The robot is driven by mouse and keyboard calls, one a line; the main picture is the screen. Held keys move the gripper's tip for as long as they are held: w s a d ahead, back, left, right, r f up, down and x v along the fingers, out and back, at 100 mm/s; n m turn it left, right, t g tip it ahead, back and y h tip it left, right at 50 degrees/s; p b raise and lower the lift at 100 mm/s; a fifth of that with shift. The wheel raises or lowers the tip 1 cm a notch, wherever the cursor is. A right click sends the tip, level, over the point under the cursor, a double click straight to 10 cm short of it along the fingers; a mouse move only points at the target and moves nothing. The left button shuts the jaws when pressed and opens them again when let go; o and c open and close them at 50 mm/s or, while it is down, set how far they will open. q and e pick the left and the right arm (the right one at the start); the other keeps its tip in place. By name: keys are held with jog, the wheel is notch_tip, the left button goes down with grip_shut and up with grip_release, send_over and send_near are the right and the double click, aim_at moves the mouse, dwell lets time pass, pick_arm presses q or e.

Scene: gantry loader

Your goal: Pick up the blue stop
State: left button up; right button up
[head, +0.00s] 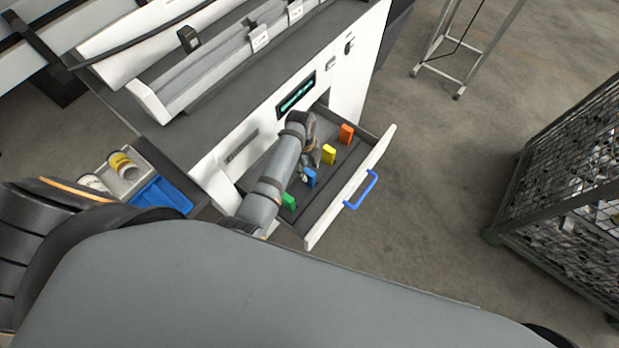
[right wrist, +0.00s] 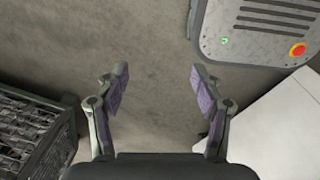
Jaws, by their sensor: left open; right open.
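The blue stop (head: 310,177) stands in the open drawer (head: 344,199) of the white machine in the head view, between the green stop (head: 289,201) and the yellow stop (head: 328,154). An orange stop (head: 346,133) stands farther back in the same row. My left gripper (head: 309,168) is open in the drawer, at the blue stop and pointing down toward it. The arm hides part of the gripper, so I cannot tell whether its fingers touch the stop. My right gripper (right wrist: 160,88) is open and empty above the bare floor in the right wrist view.
The drawer has a white front with a blue handle (head: 361,190). A blue bin (head: 161,194) and a tray with bottles stand left of the machine. A wire mesh crate (head: 567,190) stands at the right. Open concrete floor lies between drawer and crate.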

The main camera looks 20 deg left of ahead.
pick_arm(q)
jog(key=shift+s+f, duration=0.1)
jog(key=shift+f, duration=0.4)
jog(key=f, duration=0.3)
jog(key=shift+s+d+f, duration=0.35)
jog(key=shift+f, duration=0.2)
grip_shut()
pick_arm(e)
jog(key=shift+w+r, duration=0.3)
jog(key=shift+w, duration=0.25)
